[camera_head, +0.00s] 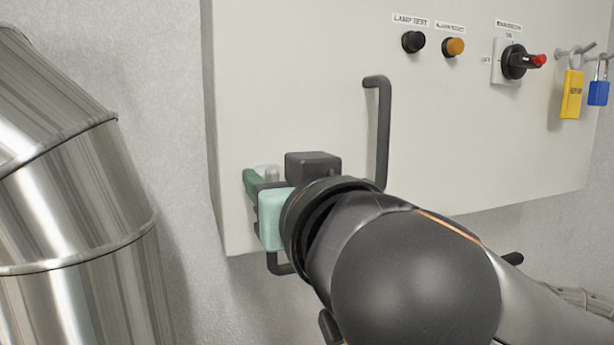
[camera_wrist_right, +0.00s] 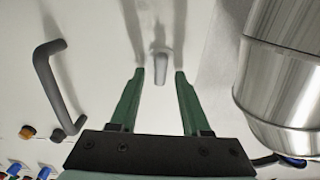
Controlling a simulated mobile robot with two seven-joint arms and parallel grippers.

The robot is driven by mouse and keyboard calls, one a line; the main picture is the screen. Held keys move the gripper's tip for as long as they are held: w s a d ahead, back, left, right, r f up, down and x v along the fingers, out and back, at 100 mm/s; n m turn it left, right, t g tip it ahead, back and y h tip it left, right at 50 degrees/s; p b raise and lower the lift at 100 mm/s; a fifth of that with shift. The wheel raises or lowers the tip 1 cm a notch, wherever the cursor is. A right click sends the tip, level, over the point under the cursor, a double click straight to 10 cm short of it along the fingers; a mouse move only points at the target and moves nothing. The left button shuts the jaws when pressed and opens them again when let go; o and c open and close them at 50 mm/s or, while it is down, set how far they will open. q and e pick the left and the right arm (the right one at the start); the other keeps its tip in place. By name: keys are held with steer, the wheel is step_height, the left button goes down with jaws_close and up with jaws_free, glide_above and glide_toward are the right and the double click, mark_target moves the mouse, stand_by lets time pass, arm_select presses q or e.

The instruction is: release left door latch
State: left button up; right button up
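The small silver latch (camera_head: 268,172) sticks out near the lower left corner of the grey cabinet door (camera_head: 300,90). My right gripper (camera_head: 257,182) is at the latch in the head view, one green finger showing to its left and the other finger hidden. In the right wrist view my right gripper (camera_wrist_right: 160,74) is open, its two green fingers on either side of the latch (camera_wrist_right: 159,64), with a visible gap to each finger. The latch's lower end lies between the fingertips. My left gripper is in neither view.
Black and orange buttons, a rotary switch (camera_head: 514,62) and yellow and blue padlocks (camera_head: 571,95) are higher up. A shiny metal duct (camera_head: 70,200) stands left of the cabinet.

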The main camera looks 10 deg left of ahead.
jaws_close()
steer(key=shift+a+f+n, duration=0.1)
steer(key=shift+n, duration=0.6)
stand_by(0.6)
steer(key=shift+s+a+f+n, duration=0.1)
steer(key=shift+f+n, duration=0.1)
steer(key=shift+n, duration=2.55)
steer(key=shift+s+a+f+n, duration=0.1)
steer(key=shift+a+f+n, duration=0.1)
steer(key=shift+n, duration=2.5)
steer(key=shift+s+a+f+n, duration=0.1)
steer(key=shift+f+n, duration=0.1)
steer(key=shift+n, duration=2.55)
jaws_free()
steer(key=shift+d+r, duration=0.1)
